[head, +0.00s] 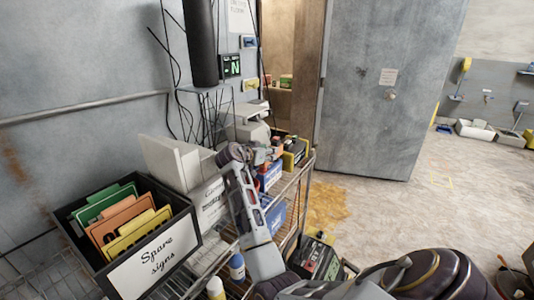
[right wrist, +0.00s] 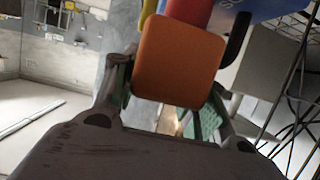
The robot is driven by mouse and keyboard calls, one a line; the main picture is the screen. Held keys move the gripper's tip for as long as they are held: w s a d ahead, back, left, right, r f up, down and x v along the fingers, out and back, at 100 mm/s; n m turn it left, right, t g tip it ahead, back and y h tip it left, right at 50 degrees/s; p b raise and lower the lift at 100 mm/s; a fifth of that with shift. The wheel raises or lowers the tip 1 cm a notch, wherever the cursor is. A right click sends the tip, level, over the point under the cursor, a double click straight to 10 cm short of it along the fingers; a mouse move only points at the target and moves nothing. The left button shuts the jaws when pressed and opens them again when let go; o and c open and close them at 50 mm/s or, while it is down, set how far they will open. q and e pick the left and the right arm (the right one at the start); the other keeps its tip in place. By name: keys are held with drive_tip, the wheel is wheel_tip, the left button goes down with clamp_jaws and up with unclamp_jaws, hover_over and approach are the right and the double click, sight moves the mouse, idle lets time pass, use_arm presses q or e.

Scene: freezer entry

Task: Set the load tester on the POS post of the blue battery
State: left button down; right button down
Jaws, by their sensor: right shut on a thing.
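My right gripper (head: 267,154) is above the wire cart, at the end of my arm. It is shut on a small orange block, which I take as the load tester (right wrist: 178,62); in the right wrist view the block sits between the two fingers. The blue battery (head: 270,175) stands on the cart just below the gripper. Its blue body also shows at the top of the right wrist view (right wrist: 240,10). A red part and a yellow part show behind the block. Whether the block touches a post is hidden. My left gripper is not in view.
A black and yellow battery (head: 296,153) stands behind on the cart (head: 303,190). Another blue box (head: 275,215) is on the lower shelf. A black bin of spare signs (head: 185,215) is at left. Cables hang by the wall. Floor right of the cart is mostly clear.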

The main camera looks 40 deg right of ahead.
drive_tip(key=c, duration=0.7)
unclamp_jaws()
drive_tip(key=shift+r, duration=0.1)
drive_tip(key=shift+v, duration=6.1)
drive_tip(key=shift+s, duration=0.15)
